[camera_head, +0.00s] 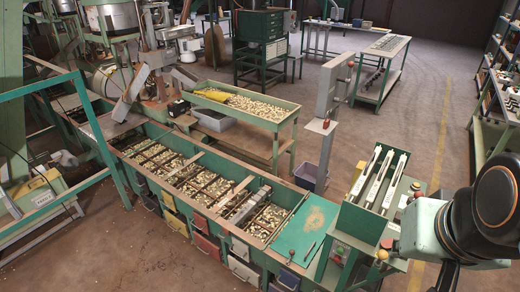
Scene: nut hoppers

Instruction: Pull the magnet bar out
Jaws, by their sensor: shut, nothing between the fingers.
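A green stand (352,221) at the right holds several long pale bars side by side, sloping up toward the back. One of these pale bars (378,178) has a dark slot along its length. I cannot tell for sure which of them is the magnet bar. The bars' lower ends sit inside the stand. Black and mint-green links at the right edge look like my arm. They are to the right of the stand, with a visible gap from the bars. My gripper's fingers are not in view.
A long green trough (150,190) with nut-filled compartments runs left of the stand. A green plate (305,228) covers its near end. A grey post (328,125) stands behind the stand. Knobs and buttons sit at the stand's front. Floor is open at the back right.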

